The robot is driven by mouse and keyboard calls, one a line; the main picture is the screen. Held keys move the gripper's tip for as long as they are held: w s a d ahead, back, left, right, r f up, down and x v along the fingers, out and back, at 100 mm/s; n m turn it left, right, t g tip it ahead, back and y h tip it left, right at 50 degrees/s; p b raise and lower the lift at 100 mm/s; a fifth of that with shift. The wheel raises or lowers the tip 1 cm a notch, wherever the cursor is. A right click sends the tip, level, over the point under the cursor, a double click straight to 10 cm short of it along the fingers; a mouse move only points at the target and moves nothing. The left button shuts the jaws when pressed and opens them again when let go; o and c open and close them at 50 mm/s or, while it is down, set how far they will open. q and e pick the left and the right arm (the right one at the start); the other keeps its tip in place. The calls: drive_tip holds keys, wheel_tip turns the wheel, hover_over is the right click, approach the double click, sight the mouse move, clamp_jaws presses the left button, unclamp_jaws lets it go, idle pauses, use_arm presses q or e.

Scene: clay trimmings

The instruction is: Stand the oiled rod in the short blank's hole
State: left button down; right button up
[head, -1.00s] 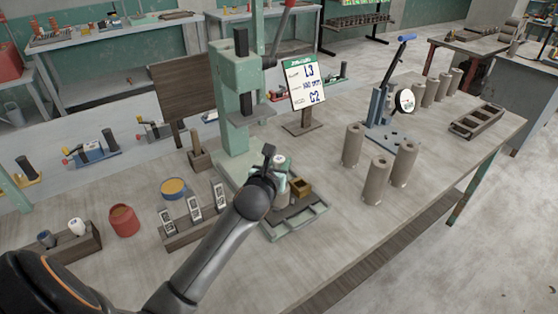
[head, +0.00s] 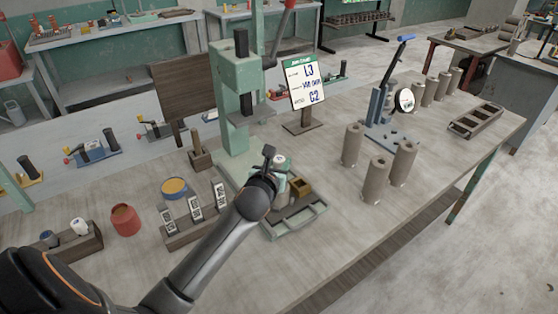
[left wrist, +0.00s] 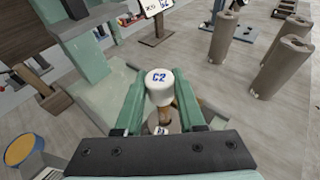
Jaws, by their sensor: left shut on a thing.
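My left gripper (left wrist: 160,102) is shut on a white-capped piece marked C2 (left wrist: 159,78), between its two green fingers. In the head view the gripper (head: 275,166) is at the foot of the green press, over a shallow tray, and the white cap (head: 280,159) shows just beyond it. The piece's lower end is mostly hidden, so I cannot tell what it touches. Three upright grey-brown tubes with top holes stand apart to the right: back (head: 352,145), front (head: 376,181) and right (head: 404,163). I cannot tell which is the short blank. My right gripper is out of view.
The green press (head: 236,90) rises behind my gripper. The green tray (head: 297,226) holds a small brown box (head: 300,187). A label rack (head: 195,229), red pot (head: 124,219) and yellow-topped tin (head: 174,188) stand left. A sign (head: 304,82) reads L3 and C2. The front right tabletop is clear.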

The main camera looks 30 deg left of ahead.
use_arm(q)
drive_tip(key=shift+f, duration=0.75)
idle(0.5)
drive_tip(key=shift+f, duration=0.35)
idle(0.7)
drive_tip(key=shift+c, duration=2.2)
unclamp_jaws()
drive_tip(key=v, duration=1.2)
drive_tip(key=shift+s, duration=0.3)
